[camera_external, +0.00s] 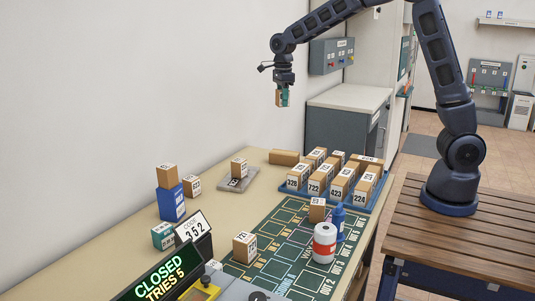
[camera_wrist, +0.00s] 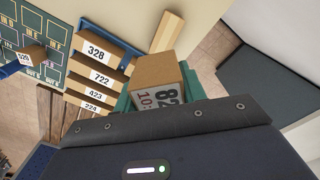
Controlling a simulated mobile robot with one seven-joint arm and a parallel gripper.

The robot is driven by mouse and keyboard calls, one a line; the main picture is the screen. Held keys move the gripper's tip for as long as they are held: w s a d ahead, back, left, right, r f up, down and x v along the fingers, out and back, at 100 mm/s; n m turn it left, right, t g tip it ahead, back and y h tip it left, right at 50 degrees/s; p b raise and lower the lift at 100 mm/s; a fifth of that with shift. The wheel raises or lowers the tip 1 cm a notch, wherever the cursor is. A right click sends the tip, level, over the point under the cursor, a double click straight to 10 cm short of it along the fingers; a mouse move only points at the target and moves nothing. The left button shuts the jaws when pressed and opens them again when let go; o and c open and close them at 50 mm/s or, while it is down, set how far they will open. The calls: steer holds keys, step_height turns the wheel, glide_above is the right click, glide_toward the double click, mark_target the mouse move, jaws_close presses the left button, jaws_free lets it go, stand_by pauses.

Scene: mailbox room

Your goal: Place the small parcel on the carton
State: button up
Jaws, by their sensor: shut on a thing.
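My gripper (camera_external: 284,92) is high above the far end of the table, with green fingers shut on a small brown parcel (camera_external: 278,99). In the wrist view the parcel (camera_wrist: 158,70) sits between the fingers, its white label with large digits partly hidden by the gripper body. A long plain brown box, which looks like the carton (camera_external: 284,157), lies at the table's far edge, below the gripper and apart from it. The carton also shows in the wrist view (camera_wrist: 167,32), beyond the parcel. Nothing is seen on top of it.
A blue tray (camera_external: 349,207) with several numbered boxes stands right of the carton. A grey pad (camera_external: 236,184) with a box on it lies to the left. A grey cabinet (camera_external: 345,125) stands behind the table.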

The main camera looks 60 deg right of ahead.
mark_target(284, 152)
steer(key=shift+s+d, duration=0.15)
steer(key=shift+d, duration=0.8)
step_height(284, 152, down, 20)
steer(key=shift+r, duration=0.1)
steer(key=o, duration=1)
